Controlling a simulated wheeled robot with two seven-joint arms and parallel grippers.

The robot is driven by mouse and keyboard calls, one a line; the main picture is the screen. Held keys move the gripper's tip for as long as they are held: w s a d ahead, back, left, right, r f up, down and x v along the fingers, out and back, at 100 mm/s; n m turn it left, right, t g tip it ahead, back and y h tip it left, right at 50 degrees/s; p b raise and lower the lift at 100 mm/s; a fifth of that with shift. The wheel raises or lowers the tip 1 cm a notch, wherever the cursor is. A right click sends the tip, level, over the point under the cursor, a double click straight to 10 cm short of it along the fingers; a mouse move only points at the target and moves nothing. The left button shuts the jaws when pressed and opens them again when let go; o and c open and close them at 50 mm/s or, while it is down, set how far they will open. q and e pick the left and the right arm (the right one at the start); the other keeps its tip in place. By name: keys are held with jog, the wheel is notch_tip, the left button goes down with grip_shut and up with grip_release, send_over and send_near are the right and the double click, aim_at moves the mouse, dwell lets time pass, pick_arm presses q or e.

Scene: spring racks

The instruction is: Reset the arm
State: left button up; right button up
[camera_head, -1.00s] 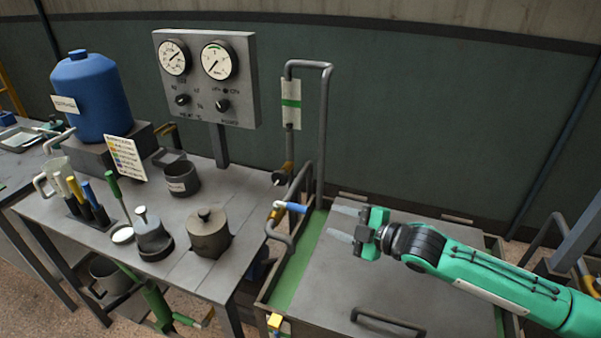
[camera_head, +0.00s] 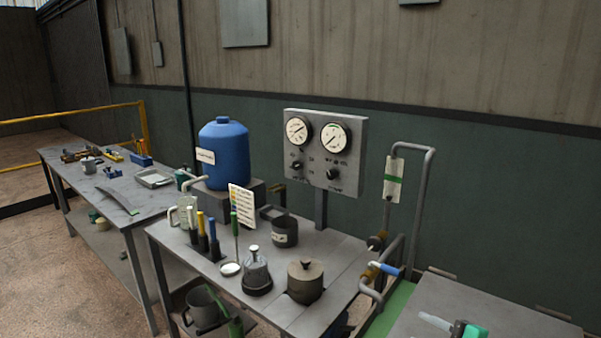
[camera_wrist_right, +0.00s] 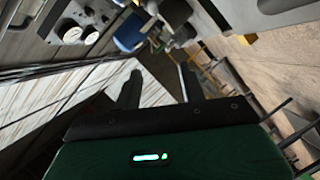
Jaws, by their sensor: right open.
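My right gripper (camera_head: 432,322) shows only in part at the lower right of the head view. One pale finger and a bit of its green body are visible over the grey tabletop, and the rest is cut off by the bottom edge. In the right wrist view the two dark fingers of this gripper (camera_wrist_right: 160,78) stand apart with nothing between them, so it is open and empty. My left gripper is in neither view.
A workbench (camera_head: 337,250) holds a blue tank (camera_head: 223,155), a gauge panel (camera_head: 325,153), a lidded pot (camera_head: 306,280) and a dark cup (camera_head: 285,232). A bent pipe with a blue-handled valve (camera_head: 388,269) rises beside the right gripper. The grey tabletop (camera_head: 490,308) near it looks clear.

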jog(key=shift+m+g+h, duration=0.4)
jog(key=shift+m+h, duration=0.2)
jog(key=shift+m, duration=0.3)
jog(key=a+f, duration=0.1)
jog(key=s+f, duration=0.1)
jog(key=f, duration=0.1)
jog(key=s+a+f, duration=0.1)
jog(key=shift+s+a+f, duration=0.2)
jog(key=shift+a, duration=0.1)
jog(key=s+f+m+g+h, duration=0.4)
jog(key=s+f+m, duration=0.3)
jog(key=s, duration=0.6)
jog(key=s+f+m+g+h, duration=0.3)
jog(key=s+f+m+g, duration=0.35)
jog(key=s, duration=0.65)
notch_tip(320, 180, down, 32)
jog(key=s+d+f, duration=0.2)
jog(key=s+f, duration=1.7)
jog(key=s, duration=0.1)
jog(key=shift+d+f+m+g+h, duration=0.3)
jog(key=shift+d+f+m+g, duration=0.05)
